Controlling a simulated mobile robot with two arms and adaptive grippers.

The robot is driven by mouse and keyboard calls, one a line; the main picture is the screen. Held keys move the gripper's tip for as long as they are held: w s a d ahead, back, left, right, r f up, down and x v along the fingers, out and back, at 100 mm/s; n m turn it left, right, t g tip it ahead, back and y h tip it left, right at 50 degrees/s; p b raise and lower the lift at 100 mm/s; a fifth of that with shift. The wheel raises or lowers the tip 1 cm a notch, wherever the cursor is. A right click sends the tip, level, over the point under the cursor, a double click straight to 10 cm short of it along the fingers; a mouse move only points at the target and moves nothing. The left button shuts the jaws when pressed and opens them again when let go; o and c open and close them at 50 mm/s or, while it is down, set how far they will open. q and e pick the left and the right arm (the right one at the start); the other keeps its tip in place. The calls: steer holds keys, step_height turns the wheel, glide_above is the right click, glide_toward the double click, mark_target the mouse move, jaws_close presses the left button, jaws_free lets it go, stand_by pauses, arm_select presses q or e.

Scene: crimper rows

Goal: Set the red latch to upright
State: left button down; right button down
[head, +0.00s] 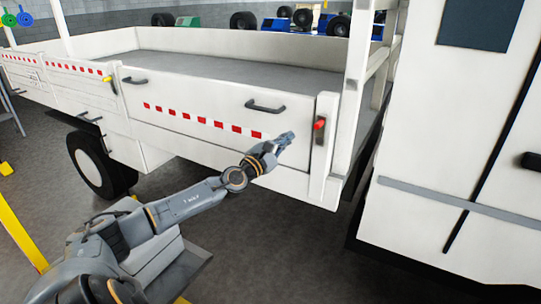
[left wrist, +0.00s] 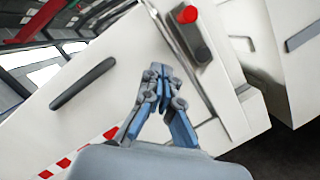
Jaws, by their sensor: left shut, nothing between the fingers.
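The red latch (head: 320,123) is on the white post at the right end of the truck's side panel. In the head view its red part sits at the top of a dark plate, but I cannot tell its exact angle. In the left wrist view the red latch (left wrist: 187,14) is at the top, on a dark strip. My left gripper (head: 289,136) is shut and empty, in front of the panel, left of and slightly below the latch and apart from it. Its closed fingertips (left wrist: 158,69) show in the left wrist view. My right gripper is not in view.
The white side panel (head: 200,95) carries a dark handle (head: 265,107) just left of the post and another (head: 134,80) farther left. A yellow latch (head: 107,79) is at the panel's left end. The white cab (head: 440,130) stands at right. Yellow rails (head: 22,238) are at lower left.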

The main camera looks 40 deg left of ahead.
arm_select(q)
steer(key=s+b, duration=0.1)
steer(key=s, duration=0.5)
steer(key=shift+s+d+f+b, duration=0.25)
steer(key=shift+d+b, duration=0.1)
stand_by(0.4)
